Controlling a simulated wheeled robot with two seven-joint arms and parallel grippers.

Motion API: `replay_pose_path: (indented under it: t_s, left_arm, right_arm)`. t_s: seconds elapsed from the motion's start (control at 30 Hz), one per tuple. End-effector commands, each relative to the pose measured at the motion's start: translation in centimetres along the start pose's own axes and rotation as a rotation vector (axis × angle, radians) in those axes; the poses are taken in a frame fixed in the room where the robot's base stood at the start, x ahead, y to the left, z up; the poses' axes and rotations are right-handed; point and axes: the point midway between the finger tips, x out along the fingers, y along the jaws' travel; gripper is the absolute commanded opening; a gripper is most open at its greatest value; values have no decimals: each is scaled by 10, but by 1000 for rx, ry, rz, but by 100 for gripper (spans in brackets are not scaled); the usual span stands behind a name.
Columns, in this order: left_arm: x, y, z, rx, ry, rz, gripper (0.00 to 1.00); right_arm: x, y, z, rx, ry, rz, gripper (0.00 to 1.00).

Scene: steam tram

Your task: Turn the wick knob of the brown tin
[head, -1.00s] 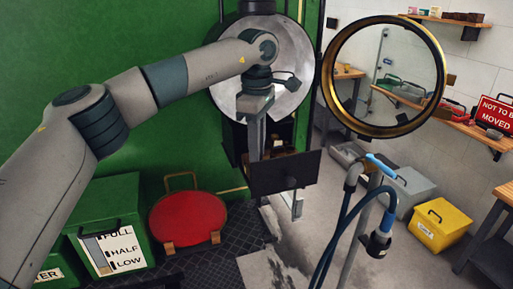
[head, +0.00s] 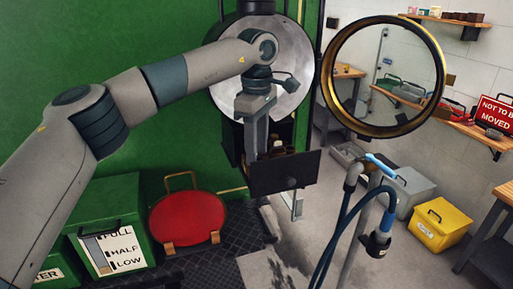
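Small brownish things (head: 278,146) show inside the open black box under the round metal disc. They are partly hidden by my gripper and the box's front flap, and I cannot tell which is the brown tin. No wick knob can be made out. My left gripper (head: 257,152) points down into the mouth of this box, close beside the brownish things. Its fingertips are hidden or too dark to read, so I cannot tell whether it is open or touches anything. My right gripper is not in view.
The black box's front flap (head: 285,172) stands just below the gripper. A brass-rimmed round glass (head: 435,62) and a stand with blue hoses (head: 343,215) are to the right. A red round seat (head: 187,217) and a green box (head: 110,205) are at lower left.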

Motion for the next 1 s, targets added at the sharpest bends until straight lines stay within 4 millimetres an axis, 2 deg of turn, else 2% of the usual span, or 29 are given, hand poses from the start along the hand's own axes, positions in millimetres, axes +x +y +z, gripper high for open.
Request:
replay_pose_path:
  t_s: [0.27,0.47,0.77,1.0]
  left_arm:
    - [-6,0,0,-1,0,1,38]
    - [-27,0,1,0,1,4,38]
    - [-85,0,0,-2,1,4,38]
    - [-133,0,1,-2,0,2,38]
  right_arm:
    - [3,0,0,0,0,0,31]
    - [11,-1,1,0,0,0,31]
    - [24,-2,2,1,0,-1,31]
    - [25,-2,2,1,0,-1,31]
